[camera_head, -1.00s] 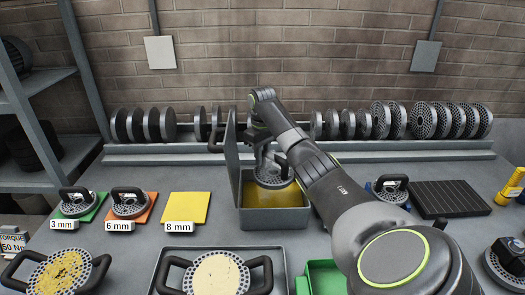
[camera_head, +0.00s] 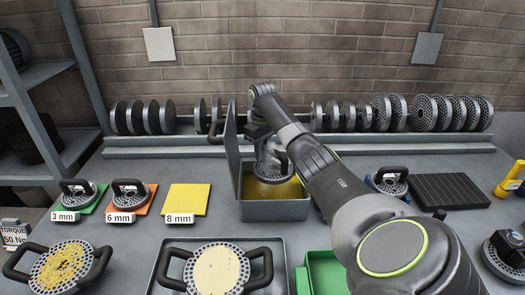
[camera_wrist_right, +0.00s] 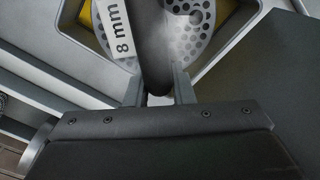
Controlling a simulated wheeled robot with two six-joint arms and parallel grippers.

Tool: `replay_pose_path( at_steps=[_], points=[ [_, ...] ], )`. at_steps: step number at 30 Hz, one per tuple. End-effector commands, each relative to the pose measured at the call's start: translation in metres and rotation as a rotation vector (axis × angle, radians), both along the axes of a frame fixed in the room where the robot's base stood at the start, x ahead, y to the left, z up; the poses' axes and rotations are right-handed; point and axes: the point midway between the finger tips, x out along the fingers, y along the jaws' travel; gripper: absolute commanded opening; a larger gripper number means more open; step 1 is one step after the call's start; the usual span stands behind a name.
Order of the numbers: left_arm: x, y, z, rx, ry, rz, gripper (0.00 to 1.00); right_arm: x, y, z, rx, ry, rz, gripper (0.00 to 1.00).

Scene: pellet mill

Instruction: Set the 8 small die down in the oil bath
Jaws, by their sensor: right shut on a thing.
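The 8 small die (camera_head: 273,174) is a grey perforated disc with a black handle. In the wrist view the die (camera_wrist_right: 187,45) carries a white "8 mm" label. My right gripper (camera_wrist_right: 160,92) is shut on its handle (camera_wrist_right: 154,50). In the head view the die is inside the opening of the oil bath (camera_head: 275,211), a grey box with yellow oil (camera_head: 256,189) and its lid (camera_head: 232,145) standing open at the left. Whether the die touches the bottom cannot be told. My left gripper is out of view.
Small dies sit on the green 3 mm pad (camera_head: 95,205) and orange 6 mm pad (camera_head: 143,208). The yellow 8 mm pad (camera_head: 187,199) is empty. A tray (camera_head: 165,245) with a large die (camera_head: 218,269) lies in front. Discs (camera_head: 440,117) line the back rack.

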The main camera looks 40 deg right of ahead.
Motion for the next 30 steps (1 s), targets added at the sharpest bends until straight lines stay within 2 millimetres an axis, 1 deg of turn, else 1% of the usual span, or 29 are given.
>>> replay_pose_path(
  at_steps=[1, 8, 23, 30],
  points=[
    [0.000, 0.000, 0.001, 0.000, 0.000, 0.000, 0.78, 0.000, 0.000, 0.002, -0.002, -0.003, 0.000, 0.00],
    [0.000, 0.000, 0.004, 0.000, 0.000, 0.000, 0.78, -0.001, 0.001, -0.004, -0.001, -0.002, 0.000, 0.00],
    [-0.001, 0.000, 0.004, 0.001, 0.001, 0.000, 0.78, -0.001, 0.001, -0.005, -0.002, -0.003, 0.000, 0.00],
    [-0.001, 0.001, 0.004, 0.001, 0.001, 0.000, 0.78, -0.001, 0.001, -0.012, -0.001, -0.003, 0.001, 0.00]
  ],
)
